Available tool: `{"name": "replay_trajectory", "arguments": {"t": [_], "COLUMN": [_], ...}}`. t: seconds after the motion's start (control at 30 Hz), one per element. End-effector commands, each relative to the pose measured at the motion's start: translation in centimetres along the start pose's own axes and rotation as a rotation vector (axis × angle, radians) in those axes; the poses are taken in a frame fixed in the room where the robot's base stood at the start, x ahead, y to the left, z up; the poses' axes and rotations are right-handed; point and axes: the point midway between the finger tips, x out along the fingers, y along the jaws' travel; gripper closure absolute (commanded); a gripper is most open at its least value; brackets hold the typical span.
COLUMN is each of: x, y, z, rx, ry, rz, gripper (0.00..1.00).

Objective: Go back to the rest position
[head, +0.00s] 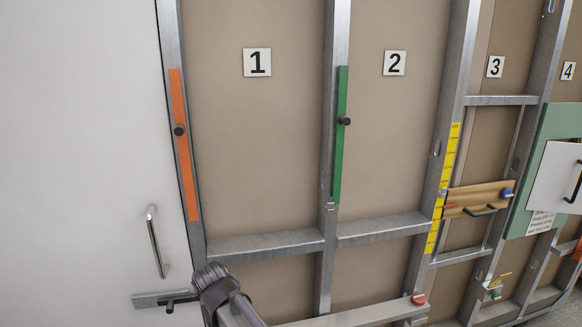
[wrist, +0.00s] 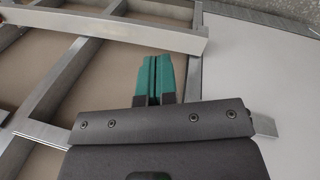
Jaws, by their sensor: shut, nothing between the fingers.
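My gripper (wrist: 158,79) shows in the wrist view as two teal fingers pressed together, with nothing between them. The dark wrist housing fills the lower middle of that view. In the head view a dark, rounded part of my arm is at the bottom, left of centre, in front of the wall frame; the teal fingertips cannot be made out there. The wrist view has metal studs (wrist: 62,84) to the left of the fingers and a white panel (wrist: 262,75) to the right. Whether the fingertips touch anything cannot be told.
A white door (head: 80,150) with a bar handle (head: 155,243) stands at left. Wall bays carry an orange strip (head: 184,160), a green strip (head: 340,150) and a yellow scale (head: 447,180). A metal beam (head: 360,314) with a red knob (head: 418,299) crosses low. A wooden board (head: 472,200) is at right.

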Motion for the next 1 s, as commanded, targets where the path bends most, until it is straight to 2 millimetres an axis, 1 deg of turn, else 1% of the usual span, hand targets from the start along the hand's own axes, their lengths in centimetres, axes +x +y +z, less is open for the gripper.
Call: {"name": "replay_trajectory", "arguments": {"t": [0.03, 0.07, 0.1, 0.17, 0.2, 0.3, 0.33, 0.4, 0.47, 0.53, 1.0], "x": [-0.4, -0.4, -0.3, -0.4, -0.6, -0.8, -0.8, -0.6, -0.4, -0.3, -0.2], "y": [4.6, 6.9, 9.8, 13.8, 16.2, 21.2, 22.5, 24.9, 26.1, 26.6, 26.5], "z": [4.2, 6.1, 8.8, 12.9, 15.5, 20.8, 21.8, 23.1, 23.5, 23.7, 23.6], "rx": [0.041, 0.065, 0.104, 0.180, 0.243, 0.406, 0.445, 0.511, 0.542, 0.555, 0.553], "ry": [-0.018, -0.025, -0.033, -0.041, -0.045, -0.056, -0.060, -0.067, -0.071, -0.072, -0.073], "rz": [-0.043, -0.070, -0.105, -0.152, -0.178, -0.207, -0.206, -0.203, -0.201, -0.200, -0.199], "gripper": [1.00, 1.00, 1.00, 1.00, 1.00, 1.00, 1.00, 1.00, 1.00, 1.00, 1.00]}}
